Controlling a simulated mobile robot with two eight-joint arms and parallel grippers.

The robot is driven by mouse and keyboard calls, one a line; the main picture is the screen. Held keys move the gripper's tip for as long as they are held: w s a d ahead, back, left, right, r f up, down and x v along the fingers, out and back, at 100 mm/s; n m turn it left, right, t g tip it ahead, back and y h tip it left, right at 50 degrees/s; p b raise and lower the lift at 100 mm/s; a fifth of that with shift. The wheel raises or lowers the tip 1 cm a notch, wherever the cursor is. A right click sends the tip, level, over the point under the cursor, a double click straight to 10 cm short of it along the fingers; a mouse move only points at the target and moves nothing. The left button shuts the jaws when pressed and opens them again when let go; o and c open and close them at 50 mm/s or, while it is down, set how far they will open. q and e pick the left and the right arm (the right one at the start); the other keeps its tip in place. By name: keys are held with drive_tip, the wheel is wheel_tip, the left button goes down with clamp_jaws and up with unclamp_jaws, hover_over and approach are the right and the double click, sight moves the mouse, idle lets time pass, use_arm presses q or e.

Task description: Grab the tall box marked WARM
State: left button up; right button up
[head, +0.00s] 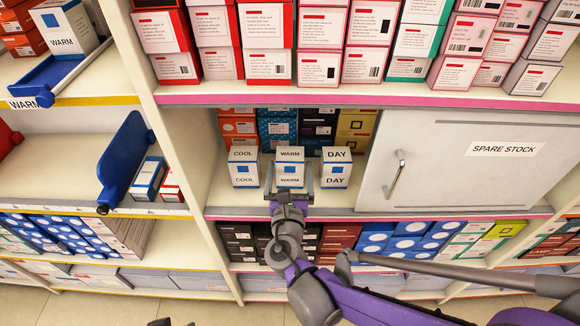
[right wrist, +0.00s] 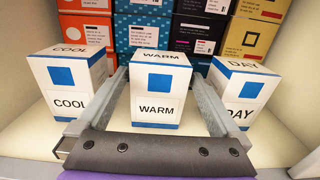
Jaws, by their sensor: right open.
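The tall white box marked WARM (head: 290,165), with blue edges and a blue square, stands upright in the open cubby between the COOL box (head: 243,166) and the DAY box (head: 336,167). My right gripper (head: 289,178) is open in front of it, one finger on each side. In the right wrist view the WARM box (right wrist: 160,92) stands between the two fingers, with a narrow gap at the left finger; contact at the right finger is hard to judge. The COOL box (right wrist: 66,88) and DAY box (right wrist: 240,92) stand just outside the fingers. My left gripper is not seen.
A panel marked SPARE STOCK (head: 470,155) with a handle (head: 396,174) closes the shelf's right part. Stacked coloured boxes (right wrist: 200,35) stand behind the three white boxes. Another WARM box (head: 66,28) sits at the upper left by a blue holder (head: 60,72). A shelf is above.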

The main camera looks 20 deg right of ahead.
sight(290, 153)
drive_tip(key=x, duration=0.3)
drive_tip(key=b+x, duration=0.1)
drive_tip(key=x, duration=0.2)
drive_tip(key=shift+w+d+f, duration=0.1)
drive_tip(key=shift+w+f, duration=0.15)
drive_tip(key=shift+w, duration=0.1)
drive_tip(key=c, duration=1.2)
